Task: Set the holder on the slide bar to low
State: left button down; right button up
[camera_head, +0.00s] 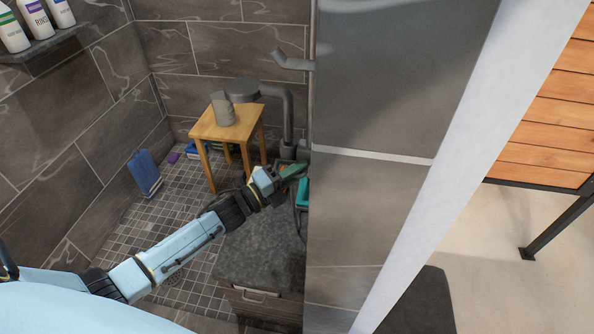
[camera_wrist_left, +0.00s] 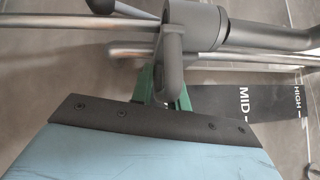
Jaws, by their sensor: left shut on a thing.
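In the left wrist view the slide bar (camera_wrist_left: 256,57) runs across the picture as a silver rod. The dark grey holder (camera_wrist_left: 193,24) sits around it, with a looped lever (camera_wrist_left: 172,60) hanging down. My left gripper (camera_wrist_left: 162,92) has its green fingers shut on this lever. A dark scale strip (camera_wrist_left: 222,103) beside the bar reads MID and, further right, HIGH. The holder sits left of the MID word; no LOW word is visible, and my gripper covers part of that area. In the head view my left gripper (camera_head: 293,172) reaches behind the wall edge, which hides most of the bar.
A wooden stool (camera_head: 205,127) with a grey object (camera_head: 223,108) stands in the tiled shower. A grey shower head (camera_head: 242,88) and pipe (camera_head: 288,110) are near it. A tiled partition (camera_head: 370,205) stands right of my gripper.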

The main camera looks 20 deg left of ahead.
pick_arm(q)
jog(key=c, duration=1.5)
grip_release()
jog(key=v, duration=1.3)
jog(key=shift+s+a, duration=0.1)
jog(key=shift+s, duration=0.1)
jog(key=shift+f, duration=0.15)
